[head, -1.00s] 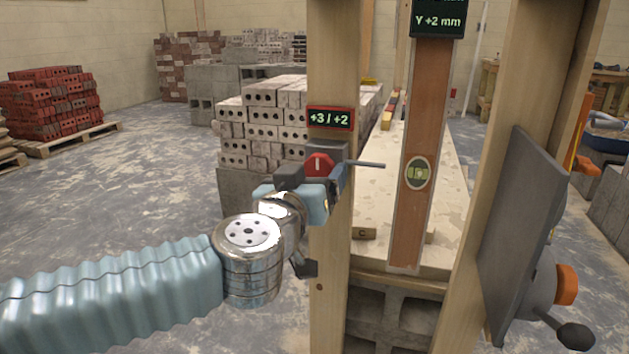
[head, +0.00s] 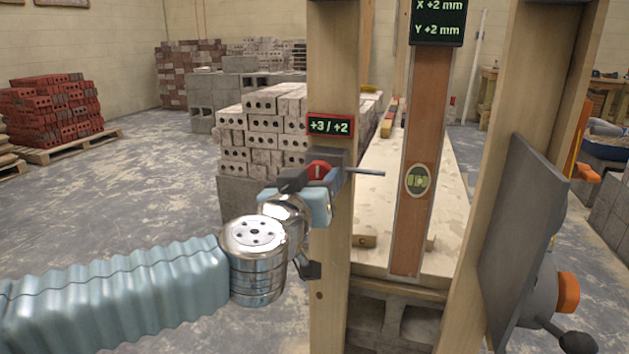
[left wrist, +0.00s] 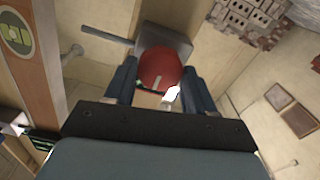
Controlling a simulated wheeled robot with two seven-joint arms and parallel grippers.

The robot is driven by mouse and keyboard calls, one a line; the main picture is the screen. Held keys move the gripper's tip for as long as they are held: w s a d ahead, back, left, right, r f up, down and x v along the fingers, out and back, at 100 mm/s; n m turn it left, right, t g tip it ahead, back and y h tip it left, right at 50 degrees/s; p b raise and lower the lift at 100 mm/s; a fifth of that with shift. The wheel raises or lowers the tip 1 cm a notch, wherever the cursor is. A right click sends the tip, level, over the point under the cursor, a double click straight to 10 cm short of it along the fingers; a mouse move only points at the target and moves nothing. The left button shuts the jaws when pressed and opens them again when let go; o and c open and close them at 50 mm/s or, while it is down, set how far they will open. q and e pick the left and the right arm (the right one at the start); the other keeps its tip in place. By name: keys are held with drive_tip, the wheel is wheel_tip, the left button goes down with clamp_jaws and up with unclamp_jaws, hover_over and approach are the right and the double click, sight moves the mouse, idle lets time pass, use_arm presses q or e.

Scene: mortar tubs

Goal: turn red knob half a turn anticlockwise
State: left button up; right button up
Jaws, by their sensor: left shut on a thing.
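The round red knob (head: 319,170) with a pale pointer line sits on a grey block fixed to a wooden post (head: 333,70). A thin grey rod sticks out to the right of the block. My left gripper (head: 312,180) is shut on the red knob, partly covering it in the head view. In the left wrist view the knob (left wrist: 159,68) lies between the two fingers of the left gripper (left wrist: 156,82), its pale line pointing toward the palm. A small display (head: 330,125) above the knob reads +3 / +2. My right gripper is not in view.
A brown board (head: 418,130) with a green level vial (head: 418,180) stands right of the post. A larger display (head: 438,20) reads X +2 mm, Y +2 mm. A grey panel (head: 525,235) is at the right. Pale bricks (head: 265,130) are stacked behind.

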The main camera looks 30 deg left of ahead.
use_arm(q)
drive_tip(key=shift+n, duration=0.3)
drive_tip(key=n, duration=0.3)
drive_tip(key=shift+n, duration=0.4)
drive_tip(key=shift+f+n+b, duration=0.2)
drive_tip(key=shift+n+b, duration=2.9)
drive_tip(key=shift+n, duration=4.65)
drive_tip(key=shift+f+n+b, duration=0.15)
drive_tip(key=shift+n+b, duration=2.9)
drive_tip(key=shift+n, duration=4.7)
drive_tip(key=o, duration=1)
drive_tip(key=shift+r, duration=0.15)
